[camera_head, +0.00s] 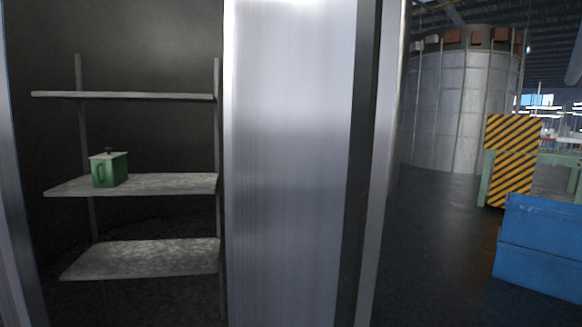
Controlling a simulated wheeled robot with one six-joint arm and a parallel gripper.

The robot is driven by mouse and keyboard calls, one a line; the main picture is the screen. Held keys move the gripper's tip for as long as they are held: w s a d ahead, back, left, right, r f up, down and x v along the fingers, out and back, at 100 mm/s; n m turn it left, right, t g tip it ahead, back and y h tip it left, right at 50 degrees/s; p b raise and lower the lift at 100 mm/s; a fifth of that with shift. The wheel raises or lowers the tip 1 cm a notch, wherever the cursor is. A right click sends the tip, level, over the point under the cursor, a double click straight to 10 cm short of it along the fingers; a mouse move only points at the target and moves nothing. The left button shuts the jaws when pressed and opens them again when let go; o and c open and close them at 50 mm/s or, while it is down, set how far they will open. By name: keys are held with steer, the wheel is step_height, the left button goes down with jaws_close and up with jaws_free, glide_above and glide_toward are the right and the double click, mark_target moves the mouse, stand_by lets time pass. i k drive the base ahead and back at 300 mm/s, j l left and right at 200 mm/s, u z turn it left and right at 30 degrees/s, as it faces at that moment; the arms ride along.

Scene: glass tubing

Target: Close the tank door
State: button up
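A tall, shiny metal panel (290,165), which looks like the tank door, stands upright in the middle of the head camera view. To its left is a dark opening (150,50) with shelves inside, so the tank stands open on that side. A metal edge (12,230) of the opening runs down the far left. A dark vertical strip and a bright metal edge border the panel on its right. I see no handle on the panel. My gripper is not in view.
To the right lie open dark floor (435,240), a blue crate (540,245), a yellow-and-black striped barrier (510,165) and a large round tank (460,105) farther back.

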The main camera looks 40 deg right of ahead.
mark_target(319, 87)
steer(key=l, duration=0.6)
steer(key=k+l, duration=0.15)
steer(key=l, duration=1.1)
steer(key=k+j+z, duration=0.5)
steer(key=k, duration=0.25)
